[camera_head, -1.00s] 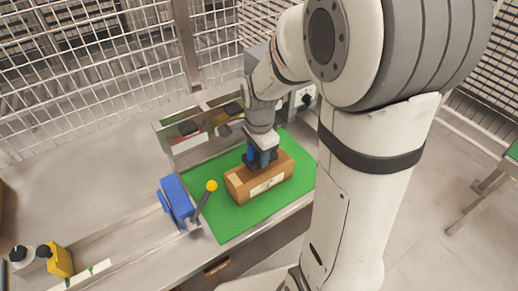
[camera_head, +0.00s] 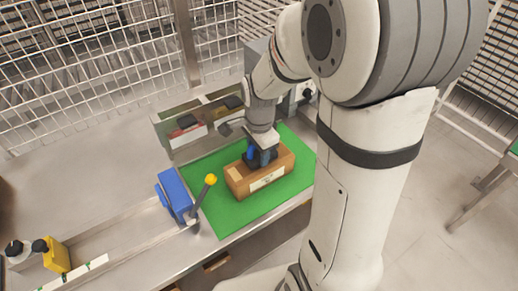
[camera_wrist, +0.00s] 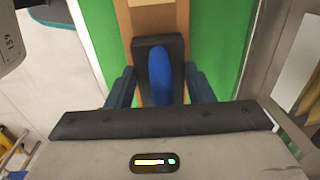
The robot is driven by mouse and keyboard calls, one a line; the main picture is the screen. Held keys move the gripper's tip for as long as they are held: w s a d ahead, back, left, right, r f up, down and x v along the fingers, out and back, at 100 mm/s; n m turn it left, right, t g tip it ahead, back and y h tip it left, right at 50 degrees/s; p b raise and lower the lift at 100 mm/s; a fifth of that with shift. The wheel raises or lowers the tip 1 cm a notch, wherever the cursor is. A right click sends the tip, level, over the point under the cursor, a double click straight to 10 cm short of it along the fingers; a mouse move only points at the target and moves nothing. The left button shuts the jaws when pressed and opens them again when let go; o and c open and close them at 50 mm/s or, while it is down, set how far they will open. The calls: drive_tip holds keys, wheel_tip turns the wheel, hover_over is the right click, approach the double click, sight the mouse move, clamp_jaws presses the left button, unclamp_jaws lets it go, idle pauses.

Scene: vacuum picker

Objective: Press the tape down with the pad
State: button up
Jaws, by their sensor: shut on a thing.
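A brown carton (camera_head: 281,174) with a white label on its front side lies on the green mat (camera_head: 232,222). A paler, tan strip, probably the tape (camera_head: 237,174), shows on the carton's top at its left end. It also shows beyond the pad in the wrist view (camera_wrist: 150,20). My gripper (camera_head: 262,155) is over the carton, shut on the blue grip of a black pad (camera_wrist: 174,46). The grip stands between my two fingers in the wrist view (camera_wrist: 160,88). The pad is on or just above the carton's top; contact cannot be told. The tape under it is hidden.
A blue block (camera_head: 176,196) and a lever with a yellow knob (camera_head: 210,180) stand left of the mat. Bins (camera_head: 187,134) stand behind it. A yellow item (camera_head: 57,256) stands at lower left. Wire fencing encloses the back.

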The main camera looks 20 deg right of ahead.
drive_tip(key=shift+f+b, duration=0.35)
drive_tip(key=shift+f, duration=0.15)
idle(0.5)
drive_tip(key=shift+r, duration=0.1)
drive_tip(key=shift+r+p, duration=1.7)
drive_tip(key=shift+r, duration=0.55)
